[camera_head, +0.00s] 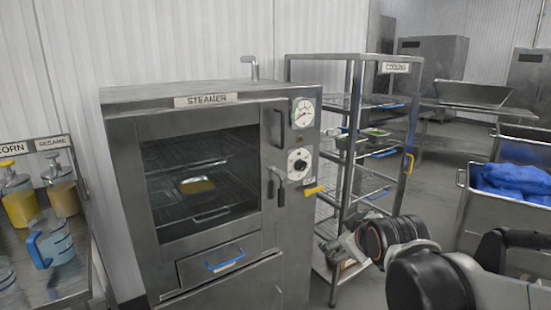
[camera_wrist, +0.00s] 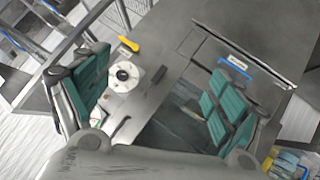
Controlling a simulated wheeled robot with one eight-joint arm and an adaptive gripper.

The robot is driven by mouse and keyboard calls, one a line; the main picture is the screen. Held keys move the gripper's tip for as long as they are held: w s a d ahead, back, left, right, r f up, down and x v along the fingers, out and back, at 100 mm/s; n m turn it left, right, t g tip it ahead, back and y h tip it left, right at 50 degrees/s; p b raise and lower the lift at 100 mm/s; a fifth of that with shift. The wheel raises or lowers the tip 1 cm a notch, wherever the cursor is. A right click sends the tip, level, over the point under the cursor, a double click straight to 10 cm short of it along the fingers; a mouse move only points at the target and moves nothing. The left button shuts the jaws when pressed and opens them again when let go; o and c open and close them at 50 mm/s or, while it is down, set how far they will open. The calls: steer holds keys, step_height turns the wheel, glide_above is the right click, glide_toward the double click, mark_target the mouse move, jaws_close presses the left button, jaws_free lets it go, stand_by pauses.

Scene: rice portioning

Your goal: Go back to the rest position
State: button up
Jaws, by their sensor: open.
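My gripper (camera_head: 343,248) is in front of the cooling rack's lower part in the head view, right of the steamer and apart from it. In the wrist view my gripper (camera_wrist: 156,98) has its two green-padded fingers spread wide with nothing between them. The steamer (camera_head: 208,118) is a steel cabinet with a glass-fronted door that looks shut. A small tray of yellow food (camera_head: 197,186) sits on a rack inside. The steamer's knob (camera_wrist: 124,74) and its yellow lever (camera_wrist: 128,44) show beside the left finger in the wrist view.
The cooling rack (camera_head: 352,100) stands right of the steamer with small trays on its shelves. A steel bin (camera_head: 470,208) of blue packs is at the right. A counter at the left holds corn and sesame containers (camera_head: 60,183) and a blue-handled jug (camera_head: 54,240).

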steer(key=s+d+f+m+g, duration=0.1)
steer(key=s+f+m+g, duration=0.1)
steer(key=s, duration=0.8)
steer(key=s+d+f+m+g, duration=0.2)
steer(key=s+m, duration=0.3)
steer(key=s, duration=0.5)
steer(key=shift+s+d+f, duration=0.15)
steer(key=shift+s+f, duration=0.2)
steer(key=shift+f, duration=0.25)
